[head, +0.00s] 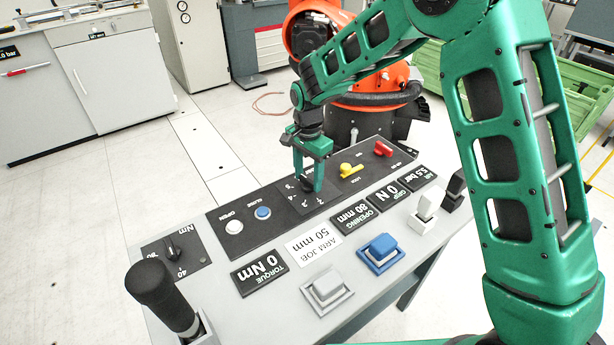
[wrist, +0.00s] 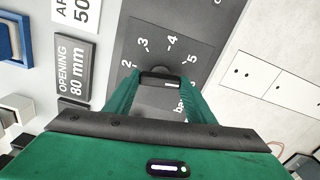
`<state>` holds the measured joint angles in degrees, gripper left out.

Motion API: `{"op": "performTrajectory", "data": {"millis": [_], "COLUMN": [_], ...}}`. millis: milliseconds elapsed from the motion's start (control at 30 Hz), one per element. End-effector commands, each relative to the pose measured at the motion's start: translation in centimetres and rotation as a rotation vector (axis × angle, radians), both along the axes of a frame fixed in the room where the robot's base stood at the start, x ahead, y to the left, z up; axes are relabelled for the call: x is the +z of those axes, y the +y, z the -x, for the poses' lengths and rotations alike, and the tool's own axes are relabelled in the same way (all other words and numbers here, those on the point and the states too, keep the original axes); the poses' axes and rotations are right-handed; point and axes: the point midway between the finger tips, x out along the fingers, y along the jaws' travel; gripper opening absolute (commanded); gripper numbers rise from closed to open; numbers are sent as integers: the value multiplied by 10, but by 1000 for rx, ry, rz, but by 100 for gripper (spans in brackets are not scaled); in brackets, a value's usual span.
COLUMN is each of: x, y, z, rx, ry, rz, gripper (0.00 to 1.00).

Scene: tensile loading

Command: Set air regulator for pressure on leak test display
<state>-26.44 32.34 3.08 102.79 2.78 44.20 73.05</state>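The air regulator knob (wrist: 160,80) is a black dial knob on a dark plate (wrist: 180,28) with a white scale, 2 to 5 and "bar", in the wrist view. It also shows in the head view (head: 307,186) on the console's black strip. My gripper (head: 308,188) points down over it, one green finger on each side. In the wrist view my gripper (wrist: 160,84) has its fingertips against the knob's ends. The knob's pointer mark is hidden. A small black display (head: 8,53) at the head view's far left edge ends in "0 bar"; its first part is cut off or unclear.
Console displays include an upside-down "5.5 bar" (head: 422,177), "0 N" (head: 389,194) and "80 mm" (head: 355,217). An orange robot (head: 370,90) is behind.

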Motion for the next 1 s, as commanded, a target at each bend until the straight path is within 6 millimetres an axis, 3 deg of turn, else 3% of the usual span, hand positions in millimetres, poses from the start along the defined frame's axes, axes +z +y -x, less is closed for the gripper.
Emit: {"op": "performTrajectory", "data": {"millis": [67, 467, 1000], "x": [0, 0, 1], "y": [0, 1, 0], "z": [0, 0, 0], "rx": [0, 59, 499], "ry": [1, 1, 1], "rz": [1, -1, -1], "gripper": [27, 28, 28]}}
